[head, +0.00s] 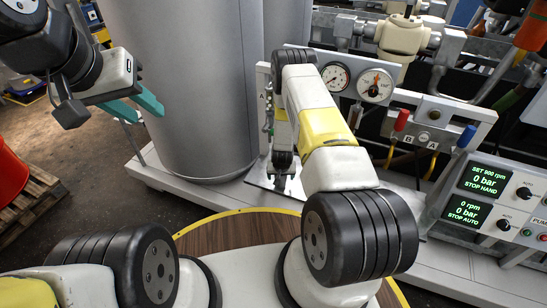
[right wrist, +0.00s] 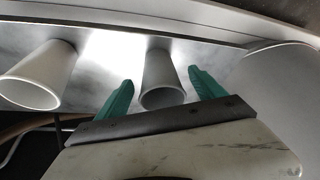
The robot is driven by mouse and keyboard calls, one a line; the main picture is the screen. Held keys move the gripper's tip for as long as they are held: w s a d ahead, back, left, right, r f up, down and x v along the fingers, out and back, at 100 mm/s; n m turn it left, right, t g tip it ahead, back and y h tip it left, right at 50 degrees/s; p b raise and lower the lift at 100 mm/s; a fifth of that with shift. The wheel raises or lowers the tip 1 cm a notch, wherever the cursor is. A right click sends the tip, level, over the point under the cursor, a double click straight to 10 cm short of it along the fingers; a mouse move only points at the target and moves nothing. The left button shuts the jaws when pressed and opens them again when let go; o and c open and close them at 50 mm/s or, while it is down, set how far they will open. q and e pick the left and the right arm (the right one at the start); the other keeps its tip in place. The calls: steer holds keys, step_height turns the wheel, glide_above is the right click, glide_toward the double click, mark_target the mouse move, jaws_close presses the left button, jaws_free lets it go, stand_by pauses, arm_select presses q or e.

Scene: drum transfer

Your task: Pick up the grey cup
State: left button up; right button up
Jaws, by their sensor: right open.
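The grey cup (right wrist: 163,78) shows in the right wrist view on a shiny metal surface, its mouth facing the camera. My right gripper (right wrist: 160,76) is open, with one teal finger on each side of the cup and visible gaps to it. A paler, whitish cup (right wrist: 38,76) stands to the left, outside the fingers. In the head view my right arm hides both cups and most of the right gripper. My left gripper (head: 150,116) is at the upper left, its teal fingers apart and empty, far from the cups.
A large grey drum (head: 190,90) stands left of my right arm. Pressure gauges (head: 374,86) and a panel with red and blue handles lie behind and right of it. A pump control box (head: 490,205) is at the right. A red bucket (head: 8,175) sits on a pallet at far left.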

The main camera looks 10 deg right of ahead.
steer(key=x, duration=0.3)
steer(key=shift+w+f, duration=0.1)
steer(key=shift+f, duration=0.25)
steer(key=c, duration=1.4)
